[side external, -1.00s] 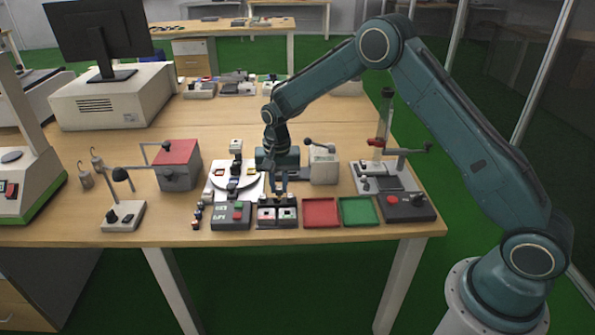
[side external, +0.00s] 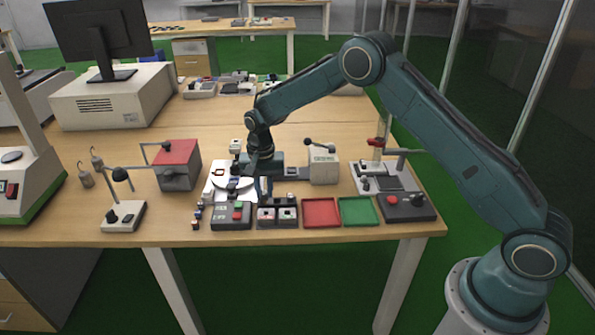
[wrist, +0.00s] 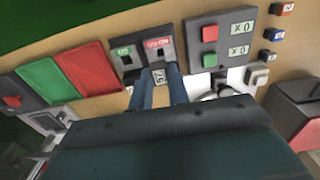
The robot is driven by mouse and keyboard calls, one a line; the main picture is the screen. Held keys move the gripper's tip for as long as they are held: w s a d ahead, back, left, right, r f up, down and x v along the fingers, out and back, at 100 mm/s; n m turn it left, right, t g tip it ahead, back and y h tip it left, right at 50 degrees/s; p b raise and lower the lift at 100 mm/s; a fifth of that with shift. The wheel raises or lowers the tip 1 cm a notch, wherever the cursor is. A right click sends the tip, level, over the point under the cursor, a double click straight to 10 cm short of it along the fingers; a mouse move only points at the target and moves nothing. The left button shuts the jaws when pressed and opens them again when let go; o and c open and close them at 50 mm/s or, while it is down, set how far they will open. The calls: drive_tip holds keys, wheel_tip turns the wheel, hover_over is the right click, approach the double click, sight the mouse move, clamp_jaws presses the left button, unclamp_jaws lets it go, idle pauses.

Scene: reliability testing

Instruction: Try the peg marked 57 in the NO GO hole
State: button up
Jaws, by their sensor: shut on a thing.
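My gripper (wrist: 160,84) is shut on a peg (wrist: 158,75) whose pale end face carries dark digits that look like 57. In the side view my gripper (side external: 265,188) is just behind the gauge blocks; the peg cannot be made out there. The NO GO block (wrist: 159,45) has a red label and a dark hole, and it is the left one of the pair in the side view (side external: 266,217). The GO block (wrist: 124,57), with a green label, stands beside it. The peg appears close to the NO GO block; its lower end is hidden.
A button box (side external: 231,215) with counters reading x0 sits to the left of the gauge blocks. A red tray (side external: 320,225) and a green tray (side external: 358,222) lie to the right. A white disc device (side external: 222,187) stands close behind, and a red-topped box (side external: 177,165) farther left.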

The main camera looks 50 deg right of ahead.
sight(265, 203)
drive_tip(key=shift+f, duration=1.35)
drive_tip(key=shift+f, duration=1.5)
idle(2.7)
drive_tip(key=shift+r, duration=1.45)
idle(1.0)
